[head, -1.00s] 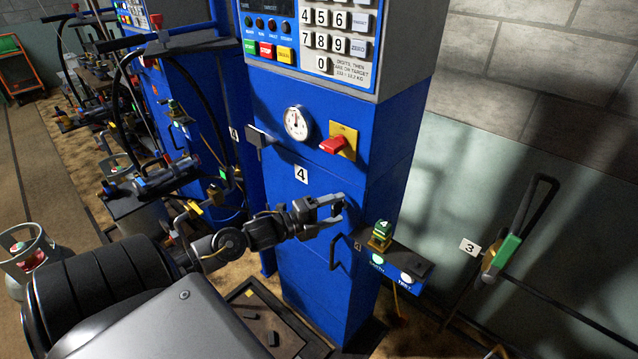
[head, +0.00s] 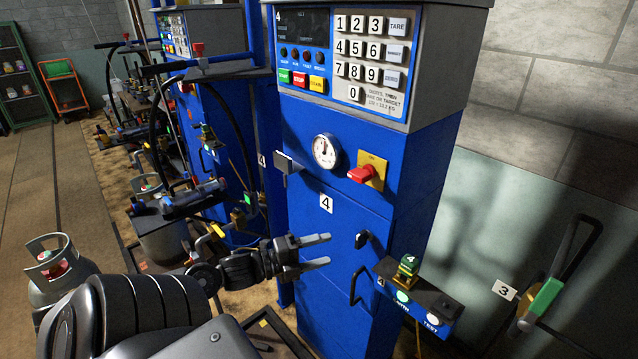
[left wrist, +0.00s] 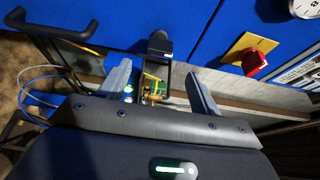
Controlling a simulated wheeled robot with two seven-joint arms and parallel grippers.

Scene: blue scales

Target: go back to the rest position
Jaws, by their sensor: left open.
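My left gripper (head: 322,251) is open and empty in the head view, in front of the blue scale cabinet (head: 345,225) marked 4. Its two fingers point right, towards a small dark knob (head: 362,239) on the cabinet front, with a visible gap in the picture. In the left wrist view the open fingers (left wrist: 165,88) show with the dark knob (left wrist: 159,45) beyond them and the blue cabinet face across the top. My left arm comes in from the lower left. My right gripper is in neither view.
A red switch (head: 362,174) on a yellow plate and a round gauge (head: 326,151) are on the cabinet. A control box (head: 428,298) with a green-topped block stands right of my gripper. A gas cylinder (head: 60,275) stands at left.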

